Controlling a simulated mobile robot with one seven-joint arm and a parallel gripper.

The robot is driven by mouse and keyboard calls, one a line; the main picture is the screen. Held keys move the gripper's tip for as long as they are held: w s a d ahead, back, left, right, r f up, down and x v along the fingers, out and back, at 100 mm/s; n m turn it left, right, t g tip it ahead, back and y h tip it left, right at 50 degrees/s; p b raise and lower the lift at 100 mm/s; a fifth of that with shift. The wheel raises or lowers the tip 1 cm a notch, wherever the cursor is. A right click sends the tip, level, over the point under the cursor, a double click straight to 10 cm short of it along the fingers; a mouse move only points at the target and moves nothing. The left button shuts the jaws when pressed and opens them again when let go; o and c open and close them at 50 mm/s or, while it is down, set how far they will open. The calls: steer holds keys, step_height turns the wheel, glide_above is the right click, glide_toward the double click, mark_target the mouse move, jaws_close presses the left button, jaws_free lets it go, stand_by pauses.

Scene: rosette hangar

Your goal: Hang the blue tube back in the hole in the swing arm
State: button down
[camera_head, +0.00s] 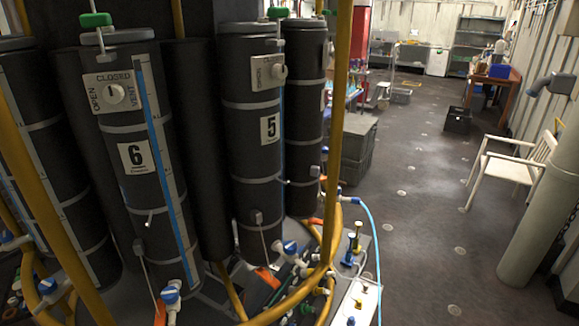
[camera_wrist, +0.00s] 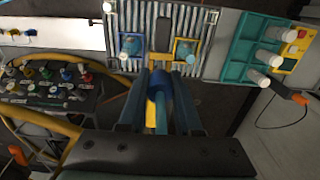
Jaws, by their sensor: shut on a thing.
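In the wrist view my gripper (camera_wrist: 160,78) has its two dark fingers on either side of a blue tube-like piece (camera_wrist: 159,86), and it is shut on it. A teal length runs from this piece toward the palm, with a yellow part beside it. Its far end is not clear. My gripper does not show clearly in the head view. There, a thin light-blue tube (camera_head: 373,240) curves down from a white-and-blue fitting at the rosette's right edge. I cannot make out the swing arm or its hole for certain in either view.
Black bottles numbered 6 (camera_head: 135,158) and 5 (camera_head: 270,129) stand within yellow rails (camera_head: 339,110). A white chair (camera_head: 510,165) and open floor are to the right. The wrist view shows a teal rack (camera_wrist: 255,48), a ribbed panel (camera_wrist: 200,28) and a bank of coloured valves (camera_wrist: 50,85).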

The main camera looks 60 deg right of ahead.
steer(key=shift+f+b, duration=0.85)
steer(key=shift+f, duration=0.6)
jaws_free()
steer(key=shift+s+f, duration=0.15)
steer(key=shift+s, duration=0.05)
steer(key=shift+w+r+p, duration=0.2)
steer(key=shift+r+p, duration=2.95)
steer(key=shift+p, duration=0.25)
